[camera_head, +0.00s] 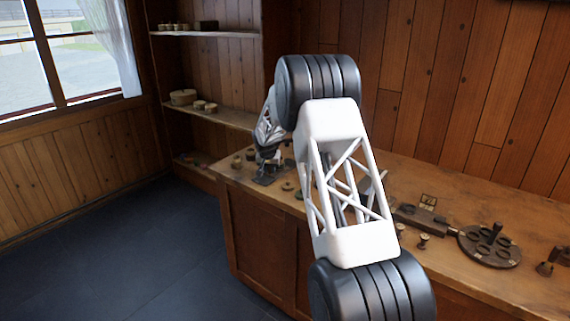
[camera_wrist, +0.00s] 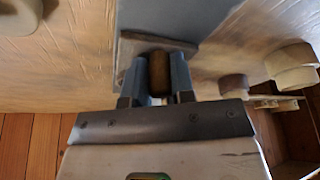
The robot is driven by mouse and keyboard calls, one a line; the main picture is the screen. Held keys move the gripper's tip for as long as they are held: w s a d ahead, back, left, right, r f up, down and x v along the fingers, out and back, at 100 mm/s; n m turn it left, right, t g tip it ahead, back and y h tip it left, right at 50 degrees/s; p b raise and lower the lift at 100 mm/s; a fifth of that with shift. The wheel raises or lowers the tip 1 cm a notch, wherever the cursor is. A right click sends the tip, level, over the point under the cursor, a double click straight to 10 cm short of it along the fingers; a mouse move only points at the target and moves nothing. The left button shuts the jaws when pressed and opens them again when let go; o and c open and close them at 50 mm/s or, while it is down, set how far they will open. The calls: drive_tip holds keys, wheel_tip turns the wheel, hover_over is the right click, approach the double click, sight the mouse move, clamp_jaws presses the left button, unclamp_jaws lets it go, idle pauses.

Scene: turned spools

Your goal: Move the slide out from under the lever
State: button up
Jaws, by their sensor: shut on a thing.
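My gripper (camera_wrist: 157,80) is shut on a brown, rounded wooden piece, seen between its two fingers in the wrist view (camera_wrist: 159,68). A flat grey piece (camera_wrist: 150,46) lies just beyond the fingertips, and a blue-grey strip (camera_wrist: 170,14) runs away from it. I cannot tell which of these is the slide or the lever. In the head view my gripper (camera_head: 266,168) is at the far left end of the bench, low over a dark flat piece (camera_head: 264,181). My own arm hides part of the bench there.
Pale round pieces (camera_wrist: 290,63) lie at the right in the wrist view. On the wooden bench (camera_head: 468,205) stand a dark wooden block (camera_head: 420,220), small spools (camera_head: 423,241) and a round dark holder with hollows (camera_head: 490,248). Shelves (camera_head: 215,116) hang at the back left.

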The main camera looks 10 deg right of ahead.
sight(265, 178)
drive_tip(key=shift+s+a+f, duration=0.45)
drive_tip(key=shift+s+a, duration=0.2)
drive_tip(key=shift+s, duration=0.2)
drive_tip(key=shift+s+a+f, duration=0.4)
drive_tip(key=shift+s+a, duration=0.25)
drive_tip(key=shift+s, duration=0.2)
drive_tip(key=o, duration=0.4)
drive_tip(key=shift+o, duration=0.2)
drive_tip(key=shift+r, duration=0.1)
drive_tip(key=o, duration=0.3)
drive_tip(key=shift+r, duration=0.8)
wheel_tip(265, 178, up, 7)
drive_tip(key=shift+w+f, duration=0.2)
drive_tip(key=shift+w, duration=0.05)
drive_tip(key=shift+a, duration=0.1)
drive_tip(key=shift+c, duration=0.2)
